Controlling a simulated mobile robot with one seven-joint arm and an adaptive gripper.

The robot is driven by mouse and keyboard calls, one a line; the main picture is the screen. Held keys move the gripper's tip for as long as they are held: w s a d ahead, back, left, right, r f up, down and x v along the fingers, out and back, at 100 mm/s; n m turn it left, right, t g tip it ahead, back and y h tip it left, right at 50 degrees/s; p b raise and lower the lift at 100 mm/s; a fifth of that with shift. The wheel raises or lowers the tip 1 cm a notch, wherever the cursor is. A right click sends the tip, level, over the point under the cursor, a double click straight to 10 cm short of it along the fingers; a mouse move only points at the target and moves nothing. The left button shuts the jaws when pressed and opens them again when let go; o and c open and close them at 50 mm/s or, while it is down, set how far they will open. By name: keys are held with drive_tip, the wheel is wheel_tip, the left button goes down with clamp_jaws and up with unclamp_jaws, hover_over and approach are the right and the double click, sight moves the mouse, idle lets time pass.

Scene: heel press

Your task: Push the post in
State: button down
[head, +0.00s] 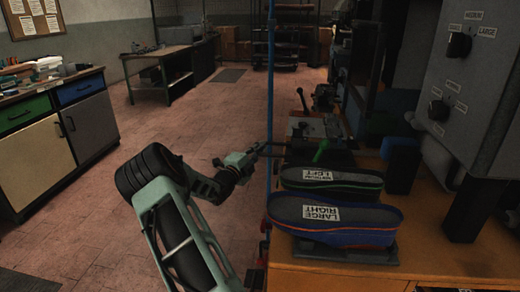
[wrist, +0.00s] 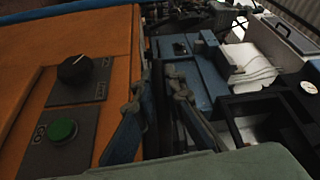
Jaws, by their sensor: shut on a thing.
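In the wrist view, my gripper's two fingers (wrist: 158,105) point away from the camera. They are closed in on a dark narrow piece (wrist: 157,112) between them. It is too dark to tell whether this piece is the post. A green handle (head: 321,150) shows just right of my fingertips in the head view.
A grey control box (head: 470,70) stands at right. The wrist view shows an orange panel with a black knob (wrist: 75,69) and green button (wrist: 62,130). Open floor (head: 130,200) lies left.

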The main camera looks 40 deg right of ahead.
sight(286, 145)
drive_tip(key=s+d+b, duration=0.4)
drive_tip(key=s, duration=0.1)
drive_tip(key=shift+s+d+f+b, duration=0.15)
drive_tip(key=shift+s+b, duration=0.05)
drive_tip(key=shift+b, duration=0.1)
drive_tip(key=shift+s+d+b, duration=0.3)
drive_tip(key=shift+s+d, duration=0.15)
drive_tip(key=shift+s, duration=0.1)
drive_tip(key=c, duration=2)
unclamp_jaws()
drive_tip(key=shift+a, duration=0.1)
drive_tip(key=shift+w, duration=0.1)
